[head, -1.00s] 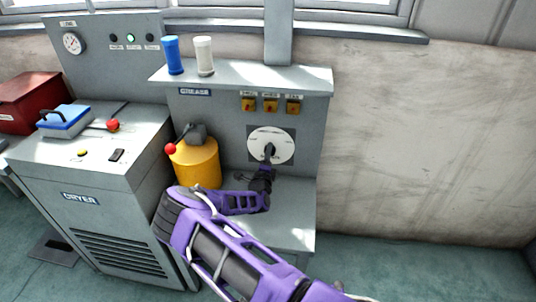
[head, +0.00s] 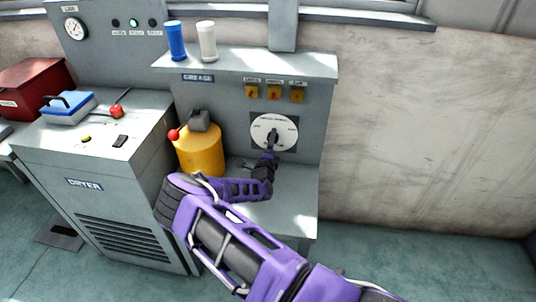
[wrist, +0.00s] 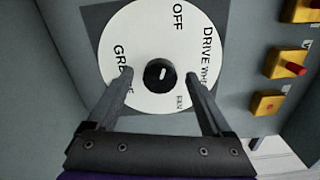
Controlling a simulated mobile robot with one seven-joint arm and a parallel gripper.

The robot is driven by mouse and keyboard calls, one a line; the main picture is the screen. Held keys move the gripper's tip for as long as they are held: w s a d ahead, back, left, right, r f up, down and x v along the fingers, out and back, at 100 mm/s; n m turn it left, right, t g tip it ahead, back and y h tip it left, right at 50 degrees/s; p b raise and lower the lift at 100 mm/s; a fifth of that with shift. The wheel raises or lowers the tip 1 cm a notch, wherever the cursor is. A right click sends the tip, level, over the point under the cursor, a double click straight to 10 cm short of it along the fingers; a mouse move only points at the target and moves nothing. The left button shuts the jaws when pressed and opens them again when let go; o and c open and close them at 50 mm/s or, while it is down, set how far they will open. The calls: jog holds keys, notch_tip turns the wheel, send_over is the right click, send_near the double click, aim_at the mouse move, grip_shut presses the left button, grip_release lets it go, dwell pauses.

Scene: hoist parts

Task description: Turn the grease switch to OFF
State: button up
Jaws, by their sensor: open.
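The grease switch is a round white dial (head: 275,131) with a dark central knob (head: 272,137), on the grey panel under the GREASE label. In the wrist view the dial (wrist: 143,35) shows OFF at the top, GREASE at the left and DRIVE at the right. The black knob (wrist: 160,75) there carries a short white mark tilted slightly right of upward, roughly towards OFF. My gripper (wrist: 163,77) is open and empty, its two fingers apart on either side of the knob in that view. In the head view my gripper (head: 269,157) is just below and in front of the knob.
Yellow switch boxes (head: 274,92) sit above the dial. A yellow canister (head: 200,152) with a red-ball lever stands to the left. Blue (head: 175,41) and white (head: 207,42) cylinders stand on the ledge above. The wall at right is bare.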

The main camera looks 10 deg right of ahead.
jog(key=p+v, duration=0.1)
jog(key=v, duration=1.6)
jog(key=shift+p, duration=0.3)
